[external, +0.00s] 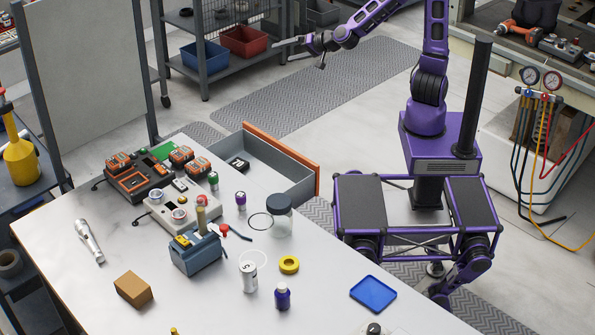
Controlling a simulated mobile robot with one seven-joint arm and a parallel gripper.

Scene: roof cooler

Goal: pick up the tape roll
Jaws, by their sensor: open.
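A yellow tape roll (289,265) lies flat on the white table, right of the white can and behind the small blue bottle. My gripper (299,50) is open and empty, high at the top of the external view. It is far from the tape roll, beyond the table and out in front of the shelf with bins. Its fingers look small at this distance. Nothing covers the tape roll in this view.
Around the tape roll stand a white can (248,276), a blue bottle (282,296) and a clear jar (280,217) with a dark lid. A blue tray (373,294) lies to the right. An open drawer (262,170) juts from the table's back edge.

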